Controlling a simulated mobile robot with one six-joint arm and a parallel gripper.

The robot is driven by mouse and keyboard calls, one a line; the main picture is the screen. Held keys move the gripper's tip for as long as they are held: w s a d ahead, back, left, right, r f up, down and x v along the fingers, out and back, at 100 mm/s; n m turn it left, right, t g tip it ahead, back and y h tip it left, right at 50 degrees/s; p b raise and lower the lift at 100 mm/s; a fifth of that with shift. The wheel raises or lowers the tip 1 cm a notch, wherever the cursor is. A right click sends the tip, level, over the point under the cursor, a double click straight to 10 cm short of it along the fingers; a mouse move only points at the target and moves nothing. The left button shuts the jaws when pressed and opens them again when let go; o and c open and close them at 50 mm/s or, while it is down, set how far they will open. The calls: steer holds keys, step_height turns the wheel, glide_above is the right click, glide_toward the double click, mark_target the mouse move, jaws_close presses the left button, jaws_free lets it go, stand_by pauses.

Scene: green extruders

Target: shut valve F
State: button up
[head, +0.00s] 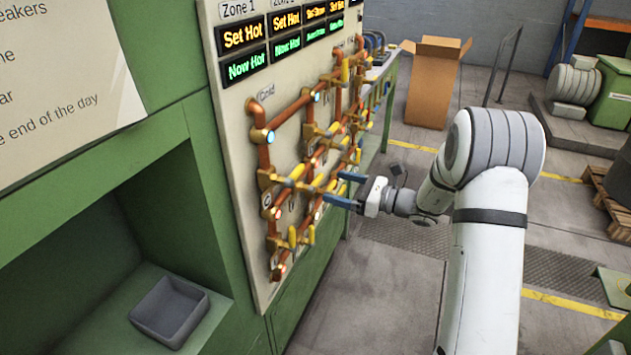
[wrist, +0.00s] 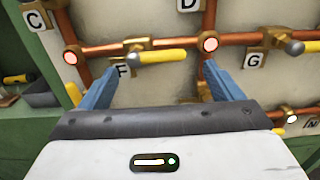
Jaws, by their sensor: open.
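Valve F, marked by a label F (wrist: 121,69), has a brass body and a yellow handle (wrist: 163,56) in the wrist view. The handle lies nearly level, along its copper pipe. My gripper (wrist: 160,72) is open, its blue fingers spread to either side of this handle, with nothing between them. The fingers look apart from the handle; the exact gap in depth is hard to tell. In the head view my gripper (head: 334,187) reaches the pipe panel (head: 235,105) from the right. I cannot single out valve F there.
Valve G, by its label G (wrist: 254,60), is right of valve F, and labels C (wrist: 35,21) and D (wrist: 188,3) are above. Other pipes and yellow handles crowd the panel. A grey tray (head: 170,310) sits in a green recess. A cardboard box (head: 432,85) stands behind.

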mark_target(319, 182)
steer(key=p+x, duration=0.1)
steer(key=x, duration=0.6)
steer(key=shift+s, duration=0.1)
steer(key=shift+d, duration=0.1)
steer(key=shift+c, duration=0.6)
steer(key=c, duration=1.2)
